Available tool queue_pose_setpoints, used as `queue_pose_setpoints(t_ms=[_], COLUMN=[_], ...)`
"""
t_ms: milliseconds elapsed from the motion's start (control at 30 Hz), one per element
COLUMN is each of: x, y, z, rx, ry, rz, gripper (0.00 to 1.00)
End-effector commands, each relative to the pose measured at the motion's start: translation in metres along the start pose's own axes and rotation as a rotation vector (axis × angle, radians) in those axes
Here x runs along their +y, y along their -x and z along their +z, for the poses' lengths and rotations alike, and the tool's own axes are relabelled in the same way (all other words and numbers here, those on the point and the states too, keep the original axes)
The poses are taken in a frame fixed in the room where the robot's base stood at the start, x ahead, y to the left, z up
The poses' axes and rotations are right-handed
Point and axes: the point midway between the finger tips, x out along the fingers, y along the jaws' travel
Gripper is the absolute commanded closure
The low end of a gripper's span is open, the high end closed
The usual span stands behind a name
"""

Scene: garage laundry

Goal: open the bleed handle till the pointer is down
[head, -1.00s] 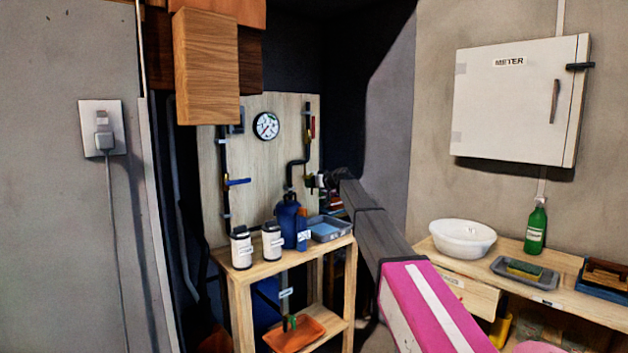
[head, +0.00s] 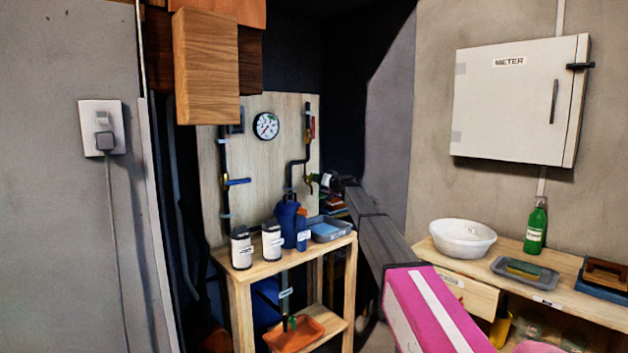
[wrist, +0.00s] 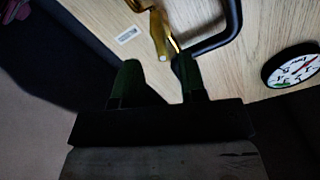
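A brass valve with a yellowish lever (wrist: 160,34), which looks like the bleed handle, is on the board in the wrist view. It also shows small at the foot of the right black pipe in the head view (head: 308,182). My gripper (wrist: 157,80) is open, its two dark green fingers apart. The lever's end lies near the gap between the fingertips, with no clear grip on it. In the head view my gripper (head: 326,181) is just right of the valve. The round white gauge (head: 266,126) is on the board; it also shows in the wrist view (wrist: 293,68). Its pointer is too small to read surely.
A blue handle (head: 237,182) is on the left pipe and a red one (head: 312,127) high on the right pipe. Below the board a wooden stand (head: 258,268) carries two white canisters, blue bottles and a grey tray (head: 330,230). Wooden boxes (head: 206,68) hang above left.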

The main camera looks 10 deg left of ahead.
Motion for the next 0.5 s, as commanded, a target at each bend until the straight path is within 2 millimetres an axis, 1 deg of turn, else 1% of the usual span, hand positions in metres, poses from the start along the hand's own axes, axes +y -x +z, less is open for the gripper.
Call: queue_pose_setpoints(t_ms=[33, 100, 200, 300, 500], x=[0.001, 0.001, 0.001, 0.001, 0.000], y=[-0.013, -0.024, -0.035, -0.041, -0.042], z=[-0.001, -0.001, -0.001, 0.000, 0.000], rx=[-0.001, -0.001, -0.001, 0.000, 0.000], ry=[0.000, 0.000, 0.000, 0.000, 0.001], rz=[-0.002, -0.002, 0.000, 0.000, 0.000], gripper=[0.62, 0.62, 0.62, 0.62, 0.62])
